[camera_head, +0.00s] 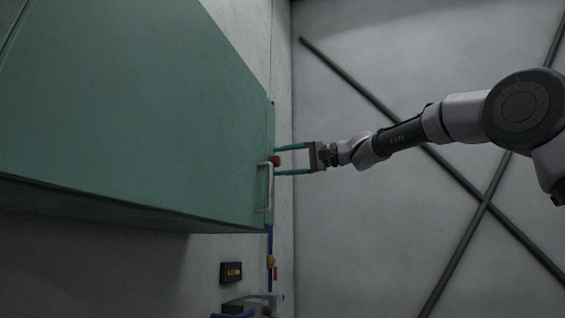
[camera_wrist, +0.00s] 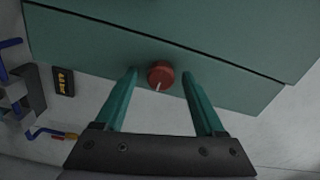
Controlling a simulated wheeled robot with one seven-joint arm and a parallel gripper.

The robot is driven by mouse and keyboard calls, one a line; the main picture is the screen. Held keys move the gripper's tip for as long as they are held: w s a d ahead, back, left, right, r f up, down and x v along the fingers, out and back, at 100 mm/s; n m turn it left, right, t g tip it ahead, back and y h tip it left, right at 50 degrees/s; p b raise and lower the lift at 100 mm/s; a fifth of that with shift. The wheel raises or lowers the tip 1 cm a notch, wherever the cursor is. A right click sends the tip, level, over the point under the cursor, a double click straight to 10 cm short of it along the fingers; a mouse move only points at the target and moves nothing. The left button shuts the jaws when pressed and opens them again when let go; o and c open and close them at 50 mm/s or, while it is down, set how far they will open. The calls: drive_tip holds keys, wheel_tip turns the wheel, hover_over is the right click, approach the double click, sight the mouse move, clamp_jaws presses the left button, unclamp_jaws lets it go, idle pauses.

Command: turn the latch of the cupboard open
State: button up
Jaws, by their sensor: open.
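The green cupboard (camera_head: 140,110) hangs on the wall at the left in the head view; its end face (camera_wrist: 225,85) shows in the wrist view. The latch is a round red knob (camera_wrist: 160,76) with a white mark, on that face. In the head view the knob (camera_head: 276,161) is small, beside a pale bar handle (camera_head: 267,187). My gripper (camera_head: 277,160) reaches in from the right with its green fingers apart. In the wrist view my gripper (camera_wrist: 162,75) is open, one finger on each side of the knob. I cannot tell whether either finger touches it.
Below the cupboard, a small black box with yellow marks (camera_head: 231,273) is on the wall. A blue pipe (camera_head: 270,243) and a grey fixture (camera_head: 252,304) are near it. Dark crossed bars (camera_head: 486,203) run over the right wall. The space below my arm looks clear.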

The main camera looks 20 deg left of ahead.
drive_tip(key=d, duration=1)
drive_tip(key=shift+s+d, duration=0.25)
drive_tip(key=shift+s, duration=0.15)
